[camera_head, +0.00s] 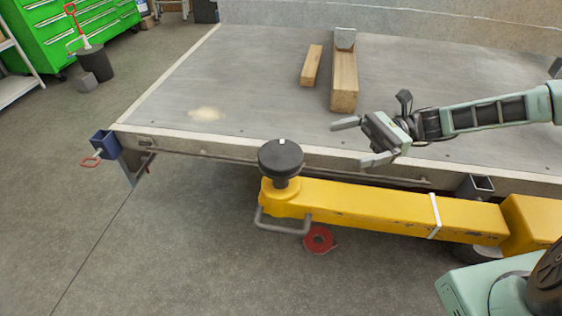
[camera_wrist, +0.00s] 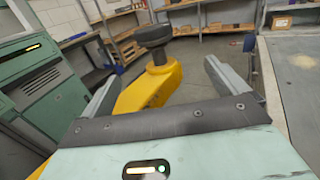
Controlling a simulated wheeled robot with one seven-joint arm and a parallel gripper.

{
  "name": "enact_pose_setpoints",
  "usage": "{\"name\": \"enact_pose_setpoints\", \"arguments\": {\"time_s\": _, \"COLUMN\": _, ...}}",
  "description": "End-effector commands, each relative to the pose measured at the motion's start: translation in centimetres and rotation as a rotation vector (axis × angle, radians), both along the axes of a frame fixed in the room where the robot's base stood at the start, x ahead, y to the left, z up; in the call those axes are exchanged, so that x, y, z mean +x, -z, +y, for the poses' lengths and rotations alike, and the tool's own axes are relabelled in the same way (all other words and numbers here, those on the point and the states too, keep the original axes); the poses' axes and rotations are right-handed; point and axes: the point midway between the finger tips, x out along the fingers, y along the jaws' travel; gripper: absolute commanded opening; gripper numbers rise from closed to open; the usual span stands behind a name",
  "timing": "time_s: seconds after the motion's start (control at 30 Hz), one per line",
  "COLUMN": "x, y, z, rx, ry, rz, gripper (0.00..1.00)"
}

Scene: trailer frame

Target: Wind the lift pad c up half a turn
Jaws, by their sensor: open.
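The lift pad (camera_head: 281,157) is a black round disc on a short dark post, with a small white mark on its rim. It stands on the left end of a yellow lift arm (camera_head: 370,206), beside the trailer frame's edge. The pad also shows in the wrist view (camera_wrist: 154,38), ahead and between my fingers. My gripper (camera_head: 352,142) is open and empty, to the right of the pad and apart from it, with its fingers pointing left. It also shows in the wrist view (camera_wrist: 166,75). Which pad is c cannot be read.
The grey trailer deck (camera_head: 240,75) lies behind, with two wooden blocks (camera_head: 344,82) on it. A grey handle (camera_head: 282,226) and a red ring (camera_head: 319,240) are below the pad. A blue bracket (camera_head: 104,144) is at the deck's left corner.

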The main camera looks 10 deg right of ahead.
Motion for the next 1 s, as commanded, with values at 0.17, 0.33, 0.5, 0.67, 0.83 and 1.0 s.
{"name": "enact_pose_setpoints", "arguments": {"time_s": 0.17, "x": -2.9, "y": -0.6, "z": -0.6, "rx": -0.021, "ry": 0.118, "rz": -0.003, "gripper": 0.98}}
{"name": "enact_pose_setpoints", "arguments": {"time_s": 0.33, "x": -3.6, "y": -0.8, "z": -0.3, "rx": -0.03, "ry": 0.146, "rz": -0.005, "gripper": 0.98}}
{"name": "enact_pose_setpoints", "arguments": {"time_s": 0.5, "x": -3.8, "y": -0.8, "z": 1.9, "rx": -0.028, "ry": 0.143, "rz": -0.004, "gripper": 0.98}}
{"name": "enact_pose_setpoints", "arguments": {"time_s": 0.67, "x": -4.1, "y": -0.9, "z": 5.2, "rx": -0.026, "ry": 0.142, "rz": -0.003, "gripper": 0.98}}
{"name": "enact_pose_setpoints", "arguments": {"time_s": 0.83, "x": -4.5, "y": -0.9, "z": 8.7, "rx": -0.026, "ry": 0.141, "rz": -0.002, "gripper": 0.98}}
{"name": "enact_pose_setpoints", "arguments": {"time_s": 1.0, "x": -4.7, "y": -0.9, "z": 12.2, "rx": -0.027, "ry": 0.141, "rz": -0.003, "gripper": 0.98}}
